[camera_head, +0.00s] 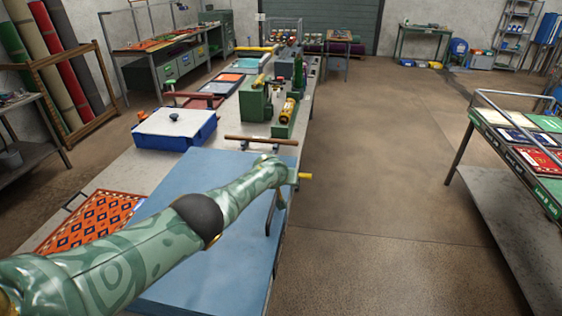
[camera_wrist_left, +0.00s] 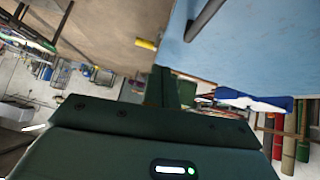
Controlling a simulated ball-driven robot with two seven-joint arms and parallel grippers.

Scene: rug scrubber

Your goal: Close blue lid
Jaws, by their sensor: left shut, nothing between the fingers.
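A large flat blue panel (camera_head: 185,180), which appears to be the blue lid, lies across the near bench under my left arm. I cannot tell how far it is tilted. A dark bar handle (camera_head: 271,213) is at its right edge, and a yellow knob (camera_head: 305,176) sticks out beyond that edge. In the left wrist view the panel (camera_wrist_left: 255,40) fills the upper right, with the dark bar (camera_wrist_left: 207,18) and yellow knob (camera_wrist_left: 146,44) nearby. My left gripper (camera_wrist_left: 164,85) is shut and empty near the panel's edge. My right gripper is out of view.
An orange patterned rug (camera_head: 85,225) lies left of the panel. A blue box with a white top (camera_head: 175,128), a brown rod (camera_head: 260,140) and a green machine (camera_head: 255,104) stand beyond it. Open floor (camera_head: 385,200) is to the right, before a sample rack (camera_head: 515,150).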

